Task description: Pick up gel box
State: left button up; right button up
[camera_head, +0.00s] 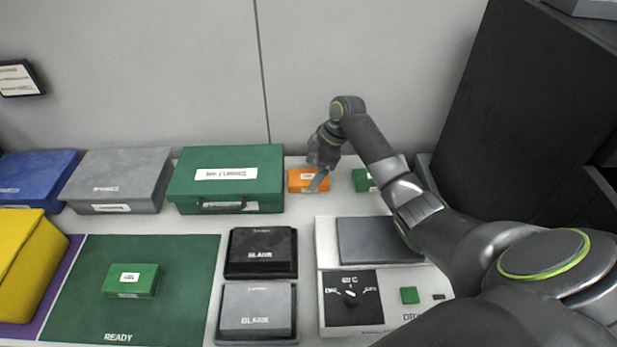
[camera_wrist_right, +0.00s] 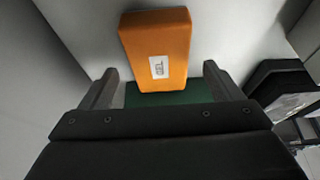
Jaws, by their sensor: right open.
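The gel box is a small orange box (camera_head: 301,182) with a white label, standing at the back of the table just right of a large green case (camera_head: 228,178). In the right wrist view the orange box (camera_wrist_right: 157,38) reads "GEL" and lies ahead, its near end between the fingertip lines. My right gripper (camera_head: 319,178) is at the box's right side in the head view, partly in front of it. It is open, one finger to each side of the box, with a visible gap and nothing held. I cannot tell its exact height above the box. My left gripper is not in view.
A small green box (camera_head: 362,180) stands right of the gel box, partly behind my right arm. A grey heater unit (camera_head: 378,240) lies in front of it. Black (camera_head: 262,252) and grey boxes stand at centre. Another green box (camera_head: 132,280) lies on the green mat (camera_head: 190,262).

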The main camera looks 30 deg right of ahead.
jog(key=shift+x, duration=1.05)
jog(key=shift+f, duration=0.25)
jog(key=c, duration=1.2)
jog(key=shift+r, duration=0.15)
